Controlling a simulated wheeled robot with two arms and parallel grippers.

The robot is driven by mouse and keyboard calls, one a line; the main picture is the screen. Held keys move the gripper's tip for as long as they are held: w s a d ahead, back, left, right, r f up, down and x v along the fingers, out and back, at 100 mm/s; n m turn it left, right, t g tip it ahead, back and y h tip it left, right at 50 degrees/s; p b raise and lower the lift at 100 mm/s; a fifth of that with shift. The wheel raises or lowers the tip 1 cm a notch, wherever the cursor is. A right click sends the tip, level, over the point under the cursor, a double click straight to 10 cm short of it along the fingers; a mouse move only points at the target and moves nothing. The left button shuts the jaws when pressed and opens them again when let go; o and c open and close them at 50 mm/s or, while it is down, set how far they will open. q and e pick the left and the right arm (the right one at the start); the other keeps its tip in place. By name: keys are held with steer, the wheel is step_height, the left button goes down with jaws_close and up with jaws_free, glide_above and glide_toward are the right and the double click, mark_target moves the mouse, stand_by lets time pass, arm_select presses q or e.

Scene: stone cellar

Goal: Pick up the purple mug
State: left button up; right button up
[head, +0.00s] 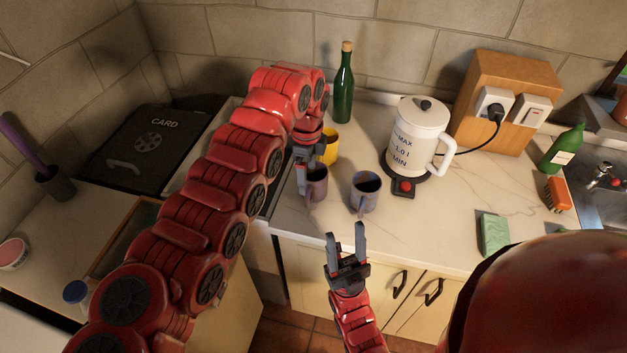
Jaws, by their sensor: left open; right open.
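The purple mug (318,184), a dull mauve one, stands upright on the marble counter (430,225) near its front edge. My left gripper (304,172) is open and reaches down at the mug's left side, partly covering it. I cannot tell whether a finger touches the mug or is inside its rim. My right gripper (346,240) is open and empty, in front of the counter edge and below the mugs.
A grey-blue mug (363,196) stands just right of the purple one, and a yellow mug (332,146) behind it. A green bottle (344,92), a white kettle (418,130) and a green sponge (494,234) are also on the counter. Bare counter lies right of the mugs.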

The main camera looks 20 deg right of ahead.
mark_target(309, 190)
arm_select(q)
steer(key=f, duration=0.2)
steer(key=f+p, duration=0.1)
steer(key=f, duration=0.1)
steer(key=shift+w, duration=0.2)
steer(key=f+p, duration=0.1)
steer(key=s+f+p, duration=0.1)
steer(key=shift+d+f+p, duration=0.1)
steer(key=shift+f+p, duration=0.05)
steer(key=shift+p, duration=0.25)
steer(key=shift+w+f, duration=0.15)
steer(key=shift+f, duration=0.65)
steer(key=shift+w+f, duration=0.1)
steer(key=shift+f, duration=0.65)
jaws_close()
